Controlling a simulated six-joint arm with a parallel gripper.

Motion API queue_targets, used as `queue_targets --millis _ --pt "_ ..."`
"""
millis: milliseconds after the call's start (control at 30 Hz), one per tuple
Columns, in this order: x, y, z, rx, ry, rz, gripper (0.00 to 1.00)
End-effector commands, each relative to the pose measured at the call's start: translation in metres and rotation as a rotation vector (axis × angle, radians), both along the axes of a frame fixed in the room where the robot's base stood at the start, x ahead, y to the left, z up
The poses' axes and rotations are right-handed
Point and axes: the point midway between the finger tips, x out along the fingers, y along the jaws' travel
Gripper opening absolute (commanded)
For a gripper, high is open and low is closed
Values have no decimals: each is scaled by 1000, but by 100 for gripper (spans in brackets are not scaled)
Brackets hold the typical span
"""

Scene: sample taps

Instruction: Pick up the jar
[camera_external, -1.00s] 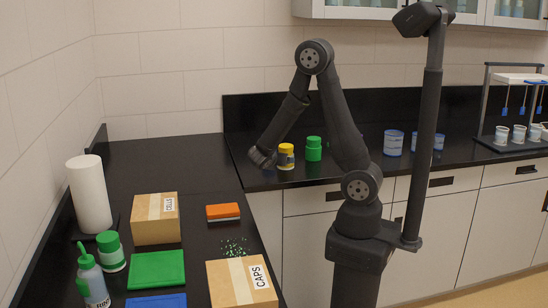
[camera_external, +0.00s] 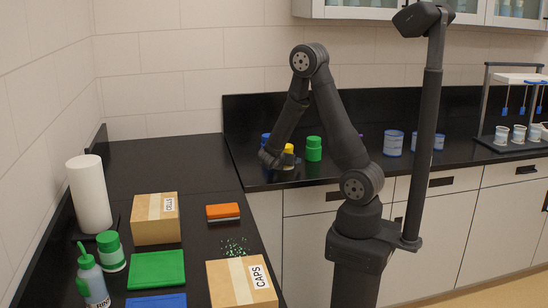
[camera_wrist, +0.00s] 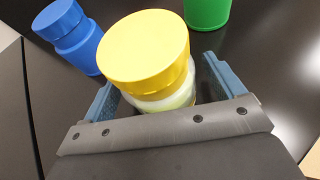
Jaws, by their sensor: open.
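A jar with a yellow lid (camera_wrist: 148,50) and a pale body stands between the two fingers of my gripper (camera_wrist: 158,78) in the wrist view. The fingers are open on either side of it; I cannot tell whether either touches it. In the external view the yellow-lidded jar (camera_external: 289,150) is partly hidden by my gripper (camera_external: 272,158), low over the back counter. A blue jar (camera_wrist: 68,35) stands left of it in the wrist view. A green jar (camera_wrist: 207,10) is to the right, cut off by the frame's top. The green jar also shows in the external view (camera_external: 314,149).
Blue-and-white containers (camera_external: 393,143) stand farther right on the black counter, and a rack (camera_external: 512,138) with cups beyond. The left counter holds cardboard boxes (camera_external: 155,219), an orange block (camera_external: 223,212), a green-lidded jar (camera_external: 111,252), a bottle (camera_external: 92,282) and a paper roll (camera_external: 89,196).

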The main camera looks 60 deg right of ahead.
Motion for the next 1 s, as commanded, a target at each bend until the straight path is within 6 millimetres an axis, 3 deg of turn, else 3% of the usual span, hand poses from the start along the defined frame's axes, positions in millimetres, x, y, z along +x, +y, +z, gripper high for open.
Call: queue_targets --millis 100,367,767,1000 --pt "0 0 0 0 0 0 84" --pt "0 0 0 0 0 0 34" --pt "1 0 6 -2 -2 1 34" --pt "1 0 31 -1 -6 1 34"
